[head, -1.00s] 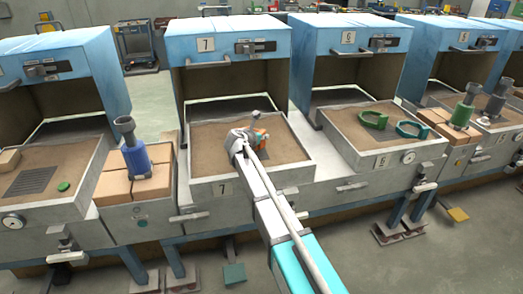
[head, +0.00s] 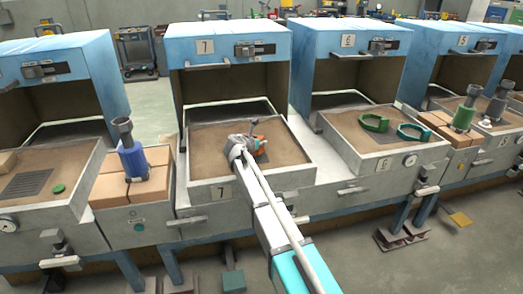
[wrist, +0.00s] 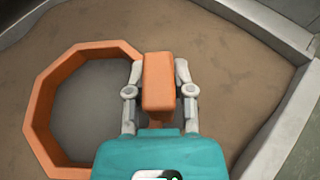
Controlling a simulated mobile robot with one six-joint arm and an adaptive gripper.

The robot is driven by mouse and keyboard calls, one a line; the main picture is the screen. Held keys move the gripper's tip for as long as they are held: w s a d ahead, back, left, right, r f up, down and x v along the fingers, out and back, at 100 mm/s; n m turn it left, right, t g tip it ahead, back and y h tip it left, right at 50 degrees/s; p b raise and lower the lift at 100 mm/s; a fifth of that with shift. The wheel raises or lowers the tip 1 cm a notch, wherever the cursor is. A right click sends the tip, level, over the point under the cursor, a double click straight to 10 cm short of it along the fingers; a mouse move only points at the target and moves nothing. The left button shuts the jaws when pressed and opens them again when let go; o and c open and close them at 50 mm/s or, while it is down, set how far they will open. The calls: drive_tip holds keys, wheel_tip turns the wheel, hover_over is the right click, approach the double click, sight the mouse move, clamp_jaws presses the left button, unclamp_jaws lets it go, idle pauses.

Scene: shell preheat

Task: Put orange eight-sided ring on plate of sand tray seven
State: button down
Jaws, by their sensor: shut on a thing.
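The orange eight-sided ring (wrist: 37,112) shows large in the wrist view, with an orange block-shaped tab on its right side. My gripper (wrist: 158,85) is shut on this tab, one finger on each side. Inside the ring a smooth grey surface (wrist: 88,108) shows, unlike the brown sand outside, and appears to be the plate. I cannot tell whether the ring rests on it or hangs just above. In the head view the ring (head: 260,147) is small at my gripper (head: 246,146), over sand tray seven (head: 205,190). My gripper and arm hide part of it there.
The blue oven marked 7 (head: 228,50) stands open behind the tray. To the left, a blue tool (head: 133,160) stands on bricks. The tray's light walls (wrist: 250,28) lie close in the wrist view.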

drive_tip(key=shift+f+b, duration=0.9)
drive_tip(key=shift+f, duration=0.3)
drive_tip(key=shift+c, duration=2.4)
unclamp_jaws()
drive_tip(key=shift+s+r, duration=0.1)
drive_tip(key=shift+s, duration=0.05)
drive_tip(key=shift+s+a+r, duration=0.1)
drive_tip(key=shift+s+a, duration=0.05)
drive_tip(key=shift+s, duration=0.1)
drive_tip(key=p+v, duration=0.4)
drive_tip(key=v, duration=0.7)
drive_tip(key=shift+p, duration=0.3)
drive_tip(key=shift+s, duration=0.1)
